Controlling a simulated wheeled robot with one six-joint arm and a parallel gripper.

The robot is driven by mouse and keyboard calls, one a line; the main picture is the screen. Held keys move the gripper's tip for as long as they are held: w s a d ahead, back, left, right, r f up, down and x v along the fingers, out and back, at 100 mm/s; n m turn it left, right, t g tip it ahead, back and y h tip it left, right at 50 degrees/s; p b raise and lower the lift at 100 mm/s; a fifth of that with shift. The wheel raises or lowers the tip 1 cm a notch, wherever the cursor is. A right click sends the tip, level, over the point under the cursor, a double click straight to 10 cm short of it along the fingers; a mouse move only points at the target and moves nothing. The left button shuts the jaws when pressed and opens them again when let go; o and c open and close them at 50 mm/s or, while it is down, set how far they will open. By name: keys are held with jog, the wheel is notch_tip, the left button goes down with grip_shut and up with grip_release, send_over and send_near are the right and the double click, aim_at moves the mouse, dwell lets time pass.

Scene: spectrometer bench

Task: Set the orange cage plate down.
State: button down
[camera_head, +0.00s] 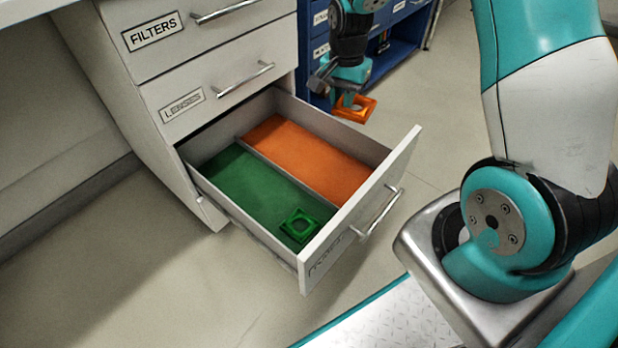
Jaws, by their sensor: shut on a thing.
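My gripper (346,98) is at the top middle of the head view, pointing down and shut on the orange cage plate (366,108). The plate is a square orange frame with an opening, held in the air. In the picture it appears beyond the back right side of the open drawer (352,219). The drawer has two compartments: a green-floored one (240,180) at left and an orange-floored one (310,158) at right. The orange compartment looks empty. A green cage plate (298,226) lies in the green compartment near the drawer front. The fingertips are small and partly hidden.
The drawer hangs out of a white cabinet below drawers labelled FILTERS (152,31) and LENSES (182,103). A thin divider (262,160) separates the compartments. A blue shelf unit (400,40) stands behind my gripper. Open floor (120,270) lies left of the drawer.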

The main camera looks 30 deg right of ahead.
aim_at(337, 176)
jog(key=f+b, duration=0.5)
jog(key=f, duration=0.4)
jog(key=d+f+m+b, duration=0.1)
jog(key=f+b, duration=0.4)
jog(key=f, duration=0.4)
jog(key=f+m+b, duration=0.1)
jog(key=f+b, duration=0.5)
jog(key=f, duration=0.3)
jog(key=shift+w+d+f, duration=0.2)
jog(key=shift+w+d, duration=0.05)
jog(key=shift+w, duration=0.15)
jog(key=shift+r, duration=0.1)
jog(key=c, duration=1.5)
grip_release()
jog(key=o, duration=0.5)
jog(key=shift+c, duration=0.2)
